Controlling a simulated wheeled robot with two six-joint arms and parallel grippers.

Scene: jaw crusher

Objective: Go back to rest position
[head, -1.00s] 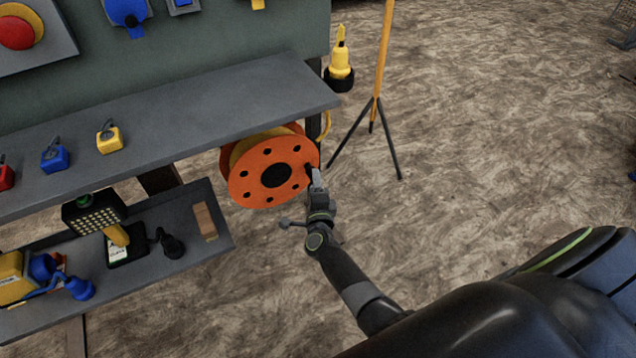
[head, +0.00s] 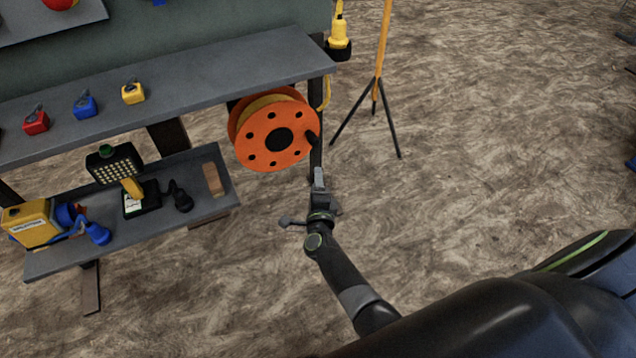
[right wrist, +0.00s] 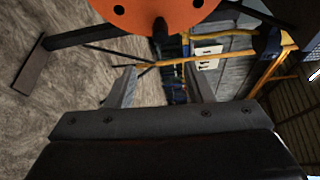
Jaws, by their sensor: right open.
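My right gripper (head: 319,180) is open and empty in front of the workbench, just below and right of the orange cable reel. In the right wrist view its two fingers (right wrist: 161,90) stand apart with nothing between them. The orange reel (head: 262,148) hangs at the right end of the bench, and it also shows at the top of the right wrist view (right wrist: 150,10). In the head view the gripper looks clear of the reel. My left gripper is in neither view.
The bench top (head: 210,75) holds red, blue and yellow padlocks. The lower shelf (head: 110,255) holds a work lamp (head: 116,165) and a yellow device (head: 30,224). An orange pole on a tripod (head: 377,90) stands behind right.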

